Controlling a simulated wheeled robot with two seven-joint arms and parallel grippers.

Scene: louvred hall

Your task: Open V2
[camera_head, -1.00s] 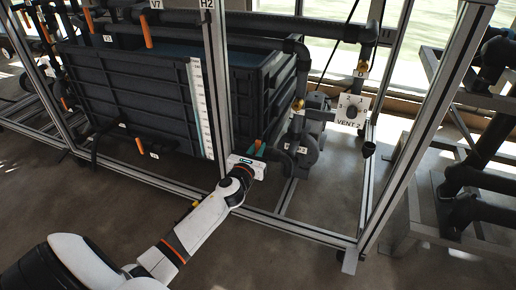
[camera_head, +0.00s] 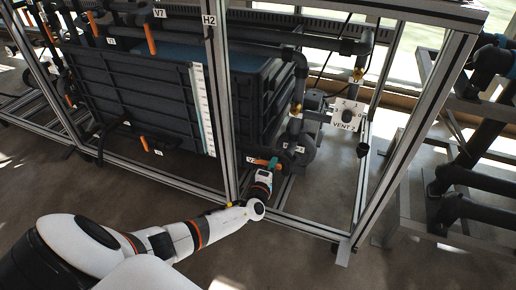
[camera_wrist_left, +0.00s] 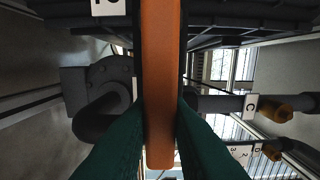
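The V2 valve's orange handle (camera_wrist_left: 160,75) runs down the middle of the left wrist view, between the green fingers of my left gripper (camera_wrist_left: 162,130). The fingers meet both sides of the handle near its lower end. A white label ending in "2" (camera_wrist_left: 111,7) is partly cut off at the top. In the head view my left gripper (camera_head: 267,165) is low beside the tank, right of the frame's upright post. Only a small orange piece of the handle shows there; the valve body is mostly hidden. My right gripper is not in view.
A dark ribbed tank (camera_head: 140,95) stands inside a metal frame (camera_head: 222,110). Pipes and a pump (camera_head: 298,150) are right of the gripper, with a VENT 2 dial plate (camera_head: 346,114) above. The front floor is open.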

